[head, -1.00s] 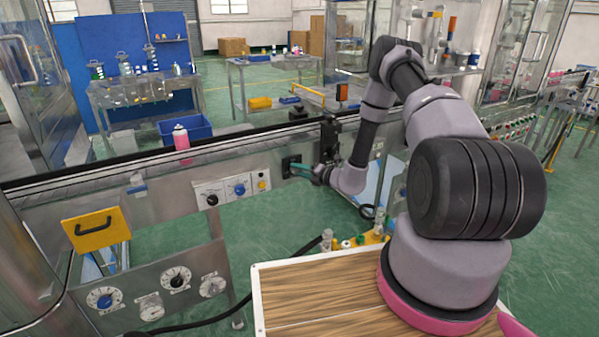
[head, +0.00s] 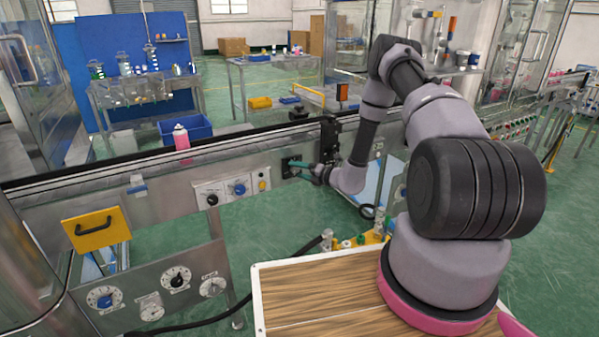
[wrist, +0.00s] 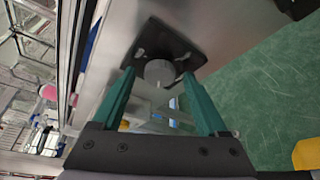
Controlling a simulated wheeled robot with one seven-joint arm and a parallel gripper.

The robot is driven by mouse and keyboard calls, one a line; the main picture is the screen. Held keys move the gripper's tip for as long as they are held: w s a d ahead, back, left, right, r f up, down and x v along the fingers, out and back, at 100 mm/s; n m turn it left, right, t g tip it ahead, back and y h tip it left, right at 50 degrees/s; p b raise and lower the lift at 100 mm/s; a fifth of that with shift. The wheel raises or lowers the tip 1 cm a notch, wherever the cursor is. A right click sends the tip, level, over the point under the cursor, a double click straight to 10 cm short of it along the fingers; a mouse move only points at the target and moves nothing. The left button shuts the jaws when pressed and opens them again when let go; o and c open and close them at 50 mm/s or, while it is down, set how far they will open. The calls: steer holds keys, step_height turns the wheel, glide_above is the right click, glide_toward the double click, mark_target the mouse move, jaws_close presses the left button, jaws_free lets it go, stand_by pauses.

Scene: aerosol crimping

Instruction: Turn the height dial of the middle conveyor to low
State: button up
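The dial is a grey round knob (wrist: 159,72) on a dark square plate (wrist: 190,52), fixed to the steel side of the conveyor. In the head view the dark plate (head: 287,169) shows on the conveyor's front side, and the knob is mostly hidden by my gripper. My gripper (wrist: 158,76) has two teal fingers, spread apart, with the knob between their tips. A gap shows on both sides of the knob. In the head view my gripper (head: 297,165) points left at the plate. The dial's setting marks cannot be read.
White panels with a black knob (head: 212,200) and a blue knob (head: 239,190) sit left of the plate. A pink can (head: 181,137) stands on the belt side. A lower panel (head: 154,290) carries several dials. A wooden-topped surface (head: 320,290) lies in front.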

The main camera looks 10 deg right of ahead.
steer(key=v, duration=1)
steer(key=shift+s+d, duration=0.2)
steer(key=shift+s, duration=0.15)
steer(key=s+a+r+n+g+y, duration=0.1)
steer(key=s+a+r+n+g, duration=0.2)
steer(key=r+n, duration=0.45)
steer(key=s+a+r+n+g+y, duration=0.1)
steer(key=s+a+r+n+g, duration=0.3)
steer(key=r, duration=0.6)
steer(key=s+a+r+n+g+y, duration=0.1)
steer(key=s+a+r+n+g, duration=0.15)
steer(key=r+n, duration=0.6)
steer(key=s+d+r+n+t+h, duration=0.2)
steer(key=s+d+r+n+h, duration=0.2)
steer(key=s+r+n, duration=0.4)
steer(key=s+d+r+n+t+h, duration=0.2)
steer(key=s+d+r+n+h, duration=0.2)
steer(key=s, duration=0.9)
step_height(320, 180, up, 6)
steer(key=n+h, duration=0.2)
steer(key=n, duration=0.2)
steer(key=shift+s+n+h, duration=0.3)
steer(key=shift+n+h, duration=0.1)
